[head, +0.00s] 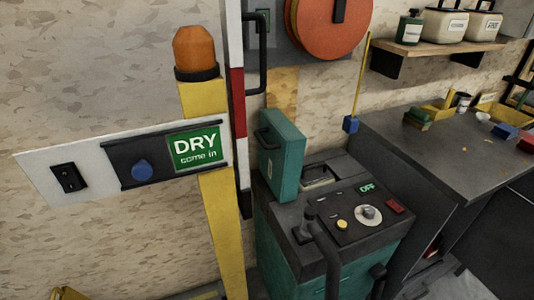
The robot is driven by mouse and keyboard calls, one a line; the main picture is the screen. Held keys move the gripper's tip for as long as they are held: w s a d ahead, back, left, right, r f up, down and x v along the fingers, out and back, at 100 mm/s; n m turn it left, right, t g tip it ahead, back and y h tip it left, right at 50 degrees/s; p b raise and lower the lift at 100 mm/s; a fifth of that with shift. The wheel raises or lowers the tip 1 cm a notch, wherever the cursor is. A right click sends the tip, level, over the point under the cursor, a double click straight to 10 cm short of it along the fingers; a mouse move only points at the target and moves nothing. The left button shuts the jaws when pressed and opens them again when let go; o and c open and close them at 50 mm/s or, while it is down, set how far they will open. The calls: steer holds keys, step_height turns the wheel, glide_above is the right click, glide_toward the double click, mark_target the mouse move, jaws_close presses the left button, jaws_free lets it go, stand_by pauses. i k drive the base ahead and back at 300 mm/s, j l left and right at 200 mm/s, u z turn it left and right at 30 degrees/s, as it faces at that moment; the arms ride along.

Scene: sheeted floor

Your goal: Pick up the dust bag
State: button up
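I cannot make out a dust bag for certain. A teal and black machine (330,225) stands at the lower middle, with its teal lid (283,150) raised upright on its left. Behind its control panel is an opening (319,175) with something pale inside, too small to identify. My gripper is not in view.
A yellow post (220,230) with an orange lamp (194,48) and a DRY sign (197,150) stands left of the machine. A dark workbench (455,165) with small items is at right. A wooden shelf (430,52) holds containers above it.

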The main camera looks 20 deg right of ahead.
mark_target(313, 177)
steer(key=i+l, duration=0.45)
steer(key=l, duration=0.25)
steer(key=i+l, duration=0.25)
steer(key=l, duration=0.1)
